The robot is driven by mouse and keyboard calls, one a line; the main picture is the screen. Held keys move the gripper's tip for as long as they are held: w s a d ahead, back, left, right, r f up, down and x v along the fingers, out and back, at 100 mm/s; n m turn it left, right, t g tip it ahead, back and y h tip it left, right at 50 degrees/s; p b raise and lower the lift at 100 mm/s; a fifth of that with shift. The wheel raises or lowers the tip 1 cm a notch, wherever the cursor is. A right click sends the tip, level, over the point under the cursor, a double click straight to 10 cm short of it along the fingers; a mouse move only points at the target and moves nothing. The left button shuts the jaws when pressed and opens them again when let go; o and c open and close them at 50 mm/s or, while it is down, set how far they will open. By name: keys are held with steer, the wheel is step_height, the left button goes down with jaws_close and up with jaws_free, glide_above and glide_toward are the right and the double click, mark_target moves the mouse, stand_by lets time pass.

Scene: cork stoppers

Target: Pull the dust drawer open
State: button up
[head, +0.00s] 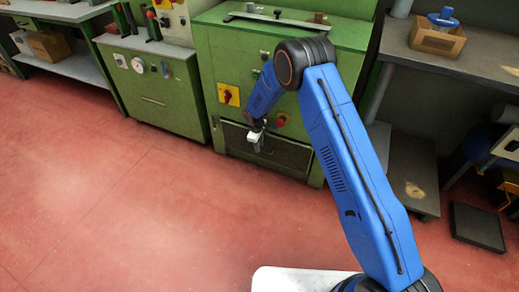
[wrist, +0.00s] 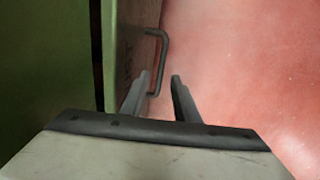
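The dust drawer (head: 285,156) is a dark panel low on the front of the green machine. The lower end of the handle shows between the fingers. I cannot tell whether either finger touches it. A dark narrow gap runs beside the drawer front.
The green machine (head: 216,60) has a yellow-plated red switch (head: 228,95) above the drawer. A green cabinet (head: 165,90) stands to its left. A grey workbench (head: 460,66) is at the right. The red floor (head: 130,200) in front of the machine is clear.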

steer(key=shift+w+d+f, duration=0.1)
steer(key=shift+w+f, duration=0.05)
steer(key=shift+f, duration=0.65)
steer(key=shift+w+f, duration=0.1)
steer(key=shift+f, duration=0.65)
jaws_close()
steer(key=s+a, duration=0.4)
steer(key=s, duration=0.8)
steer(key=s+a, duration=0.5)
steer(key=s, duration=0.8)
steer(key=shift+s+a, duration=0.15)
steer(key=shift+s, duration=0.15)
jaws_free()
